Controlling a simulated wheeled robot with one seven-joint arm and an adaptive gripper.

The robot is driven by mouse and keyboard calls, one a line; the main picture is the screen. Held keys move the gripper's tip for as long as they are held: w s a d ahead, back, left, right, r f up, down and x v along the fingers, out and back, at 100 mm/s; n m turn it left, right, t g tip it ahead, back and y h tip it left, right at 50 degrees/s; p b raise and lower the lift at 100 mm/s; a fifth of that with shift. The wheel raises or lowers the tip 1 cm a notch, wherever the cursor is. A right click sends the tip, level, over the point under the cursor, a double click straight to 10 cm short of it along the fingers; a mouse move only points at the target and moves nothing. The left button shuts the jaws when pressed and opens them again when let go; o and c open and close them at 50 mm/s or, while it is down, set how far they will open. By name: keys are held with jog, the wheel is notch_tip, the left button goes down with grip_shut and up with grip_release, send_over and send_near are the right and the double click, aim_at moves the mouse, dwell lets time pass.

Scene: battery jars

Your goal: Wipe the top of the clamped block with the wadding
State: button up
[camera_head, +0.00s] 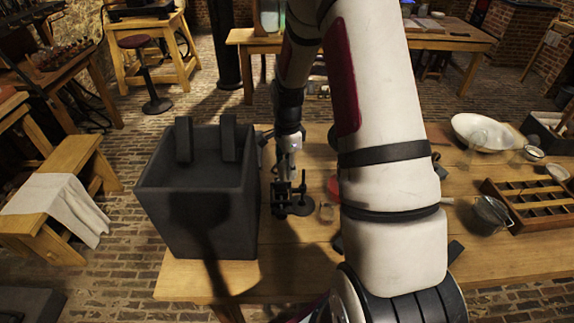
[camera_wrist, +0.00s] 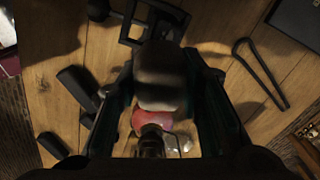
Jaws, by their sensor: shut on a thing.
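My gripper (camera_wrist: 160,85) is shut on a soft, rounded, greyish wad, which I take to be the wadding (camera_wrist: 160,62). It sits between the two dark fingers in the wrist view. In the head view my gripper (camera_head: 290,163) hangs over the table, just right of a big dark box, above a small dark stand or clamp (camera_head: 298,207) with a round foot. A dark frame (camera_wrist: 150,18) shows beyond the wad in the wrist view. I cannot make out the clamped block clearly, or whether the wadding touches it.
The tall dark open box (camera_head: 205,215) stands close on the left. A red round thing (camera_head: 333,187) and a small glass jar (camera_head: 326,212) are near the stand. A white bowl (camera_head: 481,132) and a wooden compartment tray (camera_head: 535,208) are at right. Dark tongs (camera_wrist: 262,75) lie on the table.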

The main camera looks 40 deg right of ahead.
jog(key=shift+f, duration=0.65)
jog(key=shift+a, duration=0.1)
jog(key=shift+w+a+r+b, duration=0.1)
jog(key=shift+w+a+b, duration=0.65)
jog(key=shift+a, duration=0.25)
jog(key=shift+w+a, duration=0.45)
jog(key=shift+w, duration=0.1)
jog(key=shift+s+d+r, duration=0.2)
jog(key=shift+s, duration=0.4)
jog(key=shift+s+d+p, duration=0.2)
jog(key=shift+s+d, duration=0.15)
jog(key=shift+d, duration=0.3)
jog(key=shift+s+d+p, duration=0.2)
jog(key=shift+s+d, duration=0.1)
jog(key=shift+d, duration=0.3)
jog(key=shift+d+r+p, duration=0.1)
jog(key=shift+r+p, duration=0.6)
jog(key=shift+r, duration=2.35)
